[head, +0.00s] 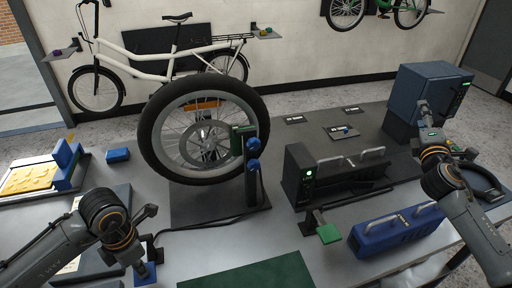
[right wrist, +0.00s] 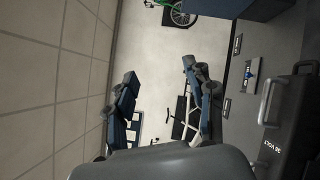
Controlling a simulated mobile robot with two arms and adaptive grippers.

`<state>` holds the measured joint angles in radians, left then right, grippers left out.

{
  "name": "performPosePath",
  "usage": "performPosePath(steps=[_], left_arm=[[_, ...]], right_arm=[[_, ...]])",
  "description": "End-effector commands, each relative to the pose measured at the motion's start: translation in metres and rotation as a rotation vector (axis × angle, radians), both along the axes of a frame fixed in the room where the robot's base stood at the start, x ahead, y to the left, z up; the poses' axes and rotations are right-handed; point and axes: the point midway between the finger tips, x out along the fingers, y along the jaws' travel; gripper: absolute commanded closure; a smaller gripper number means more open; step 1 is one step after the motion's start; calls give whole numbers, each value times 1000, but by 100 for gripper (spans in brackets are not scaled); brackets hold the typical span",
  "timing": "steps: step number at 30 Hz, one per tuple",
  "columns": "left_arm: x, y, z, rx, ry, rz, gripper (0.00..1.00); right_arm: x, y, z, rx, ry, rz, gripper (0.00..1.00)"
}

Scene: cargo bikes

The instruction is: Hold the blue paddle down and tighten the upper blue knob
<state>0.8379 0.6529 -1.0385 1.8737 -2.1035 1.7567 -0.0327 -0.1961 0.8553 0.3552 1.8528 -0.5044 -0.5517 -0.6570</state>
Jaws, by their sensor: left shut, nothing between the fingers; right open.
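A bike wheel (head: 203,130) stands upright in a dark stand. Two blue knobs sit one above the other on the stand's post at its right: the upper blue knob (head: 253,143) and the lower blue knob (head: 253,165). The blue paddle (head: 146,274) is a small blue plate at the lower left. My left gripper (head: 150,252) is shut and empty right at the paddle; I cannot tell whether it presses on it. My right gripper (head: 424,112) is open and empty in front of the blue cabinet, far right of the knobs. Its spread fingers show in the right wrist view (right wrist: 160,90).
A green paddle (head: 329,234) stands in front of a black battery case (head: 345,173) with a green light. A blue case (head: 397,232) and a blue cabinet (head: 428,97) are at the right. A small blue block (head: 118,155) lies left of the wheel. A green mat (head: 250,275) is in front.

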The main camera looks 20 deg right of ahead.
Motion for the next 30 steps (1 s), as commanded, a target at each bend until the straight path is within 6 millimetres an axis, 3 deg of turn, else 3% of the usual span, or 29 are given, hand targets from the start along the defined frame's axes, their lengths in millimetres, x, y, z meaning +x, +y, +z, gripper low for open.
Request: performPosePath(steps=[1,7,11,15,18,21,26,30], left_arm=[[0,0,-1,-1,1,0,100],[0,0,-1,0,1,0,100],[0,0,-1,1,1,0,100],[0,0,-1,1,1,0,100],[0,0,-1,1,1,0,100],[0,0,-1,0,1,0,100],[0,0,-1,2,1,1,100],[0,0,-1,1,2,1,100]], right_arm=[[9,43,3,-111,36,30,46],[20,179,-29,-444,231,124,46],[12,264,-47,-627,330,206,46],[-8,346,-55,-816,396,292,46],[-25,391,-55,-932,421,341,46],[-39,422,-53,-1019,433,378,46],[-52,447,-50,-1099,439,406,46],[-46,452,-49,-1118,440,410,46]])
